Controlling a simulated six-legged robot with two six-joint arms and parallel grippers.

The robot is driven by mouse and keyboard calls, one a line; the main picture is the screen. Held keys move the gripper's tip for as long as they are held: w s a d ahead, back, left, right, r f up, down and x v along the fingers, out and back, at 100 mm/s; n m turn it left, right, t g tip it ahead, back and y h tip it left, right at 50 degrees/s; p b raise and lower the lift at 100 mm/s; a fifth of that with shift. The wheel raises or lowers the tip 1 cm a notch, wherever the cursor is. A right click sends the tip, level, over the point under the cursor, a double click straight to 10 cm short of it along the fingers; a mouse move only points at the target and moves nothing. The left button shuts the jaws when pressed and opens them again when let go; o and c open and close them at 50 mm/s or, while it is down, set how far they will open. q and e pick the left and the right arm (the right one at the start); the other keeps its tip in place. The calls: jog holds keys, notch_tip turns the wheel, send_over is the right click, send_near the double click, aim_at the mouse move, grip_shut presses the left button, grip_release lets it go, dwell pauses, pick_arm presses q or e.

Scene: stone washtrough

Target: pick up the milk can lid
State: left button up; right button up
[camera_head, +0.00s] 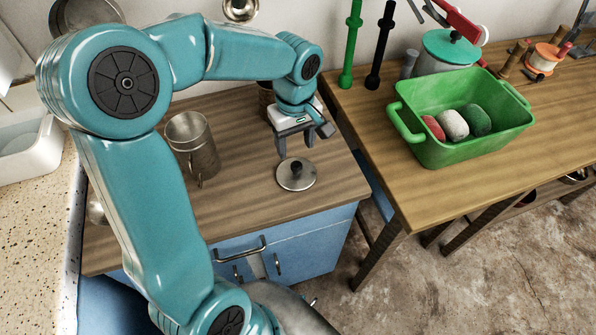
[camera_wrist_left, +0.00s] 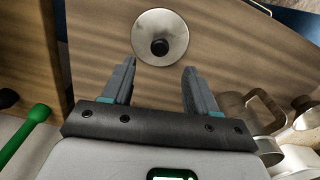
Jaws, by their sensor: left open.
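The milk can lid (camera_head: 297,175) is a round metal disc with a dark knob. It lies flat on the wooden top of the blue cabinet, near its right front corner. It also shows in the left wrist view (camera_wrist_left: 160,26), just beyond the fingertips. My left gripper (camera_head: 295,150) is open and empty, pointing down above and slightly behind the lid. In the left wrist view its two fingers (camera_wrist_left: 156,72) are spread apart, with the knob ahead of the gap. The fingers do not touch the lid. My right gripper is not in view.
A metal can with a handle (camera_head: 192,145) stands left of the lid. A green basin (camera_head: 465,148) with several rounded objects is on the wooden table to the right, across a gap. A white sink (camera_head: 30,150) is at the left. The cabinet top around the lid is clear.

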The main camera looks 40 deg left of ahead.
aim_at(296, 164)
pick_arm(q)
jog(key=shift+s+d+f, duration=0.1)
jog(key=shift+s+f, duration=0.05)
jog(key=shift+f, duration=0.75)
notch_tip(296, 164, down, 5)
jog(key=shift+f, duration=0.2)
grip_shut()
jog(key=shift+r, duration=0.1)
